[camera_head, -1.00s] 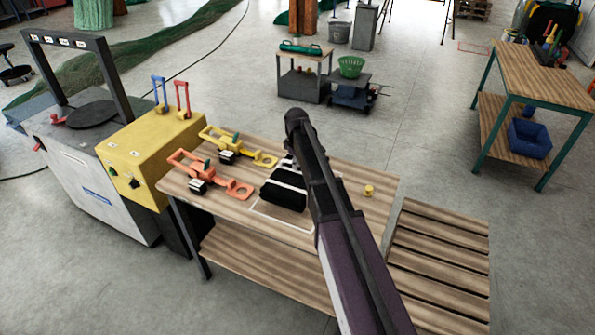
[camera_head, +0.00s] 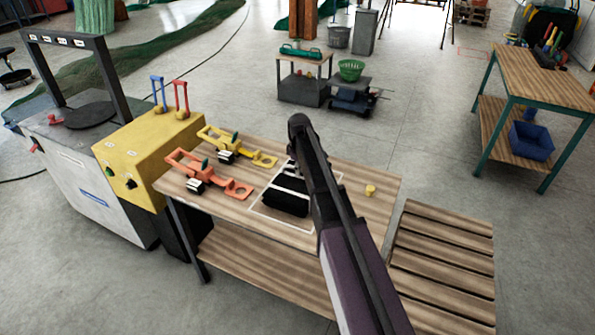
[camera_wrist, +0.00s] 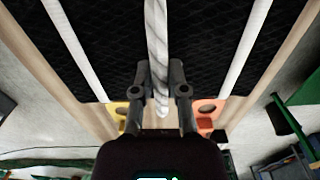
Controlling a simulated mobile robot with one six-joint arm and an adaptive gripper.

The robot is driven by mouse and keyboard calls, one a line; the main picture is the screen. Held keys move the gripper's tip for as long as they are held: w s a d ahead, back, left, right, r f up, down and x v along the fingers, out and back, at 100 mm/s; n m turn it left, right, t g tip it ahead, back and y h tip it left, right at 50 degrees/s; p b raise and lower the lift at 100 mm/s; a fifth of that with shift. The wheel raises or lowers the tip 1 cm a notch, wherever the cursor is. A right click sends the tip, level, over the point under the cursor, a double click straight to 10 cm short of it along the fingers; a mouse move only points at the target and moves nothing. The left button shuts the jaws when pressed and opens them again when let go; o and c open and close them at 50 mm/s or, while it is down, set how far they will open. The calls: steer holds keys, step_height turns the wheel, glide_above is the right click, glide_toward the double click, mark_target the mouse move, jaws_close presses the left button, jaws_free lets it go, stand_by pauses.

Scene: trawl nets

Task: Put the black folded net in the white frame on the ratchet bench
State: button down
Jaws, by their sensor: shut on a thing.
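The black folded net (camera_head: 286,204) with white bands is over the white frame (camera_head: 262,194) marked on the ratchet bench (camera_head: 220,210). White lines of the frame show left of the net and in front of it; my arm hides its right side. I cannot tell whether the net touches the bench top. In the wrist view my gripper (camera_wrist: 160,70) is shut on a pale twisted rope or band across the middle of the net (camera_wrist: 105,45). In the head view my arm hides the gripper's fingers.
An orange ratchet (camera_head: 208,177) and a yellow ratchet (camera_head: 237,148) lie left of the net. A small yellow piece (camera_head: 370,190) stands to the right. A yellow machine box (camera_head: 150,155) adjoins the bench's left end. A slatted pallet (camera_head: 440,265) is at right.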

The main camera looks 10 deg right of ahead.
steer(key=c, duration=0.7)
jaws_free()
steer(key=shift+o, duration=0.2)
steer(key=shift+r, duration=0.15)
step_height(320, 180, up, 12)
steer(key=p, duration=1.2)
steer(key=shift+s, duration=0.1)
steer(key=s+m, duration=1)
steer(key=s, duration=1.9)
steer(key=shift+a+m, duration=0.3)
steer(key=shift+m, duration=0.1)
